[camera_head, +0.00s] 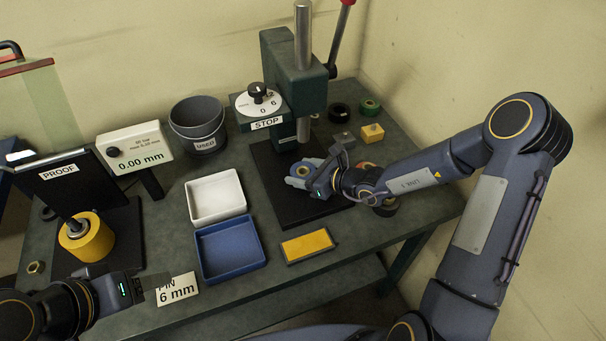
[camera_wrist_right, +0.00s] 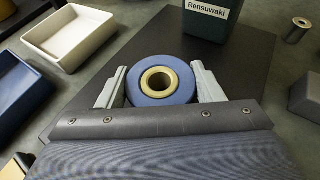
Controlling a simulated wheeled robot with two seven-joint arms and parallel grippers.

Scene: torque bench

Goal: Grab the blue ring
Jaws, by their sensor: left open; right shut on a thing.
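The blue ring (camera_wrist_right: 135,86) has a brass-coloured inner bush around an open hole. It lies on or just above the black base plate of the press (camera_head: 286,205); I cannot tell which. My right gripper (camera_wrist_right: 160,85) is shut on the ring, one pale finger on each side of it. In the head view the ring (camera_head: 303,170) is partly hidden by the right gripper (camera_head: 312,178). My left gripper (camera_head: 158,288) is open and empty at the front left, near the card marked "PIN 6 mm" (camera_head: 178,290).
A white tray (camera_head: 215,217) and a blue tray (camera_head: 262,262) stand left of the plate. A yellow block (camera_head: 308,245) lies in front. The green press (camera_head: 296,75) rises behind. A yellow cylinder (camera_head: 88,240) stands on the left fixture. A grey bin (camera_head: 198,140) stands behind.

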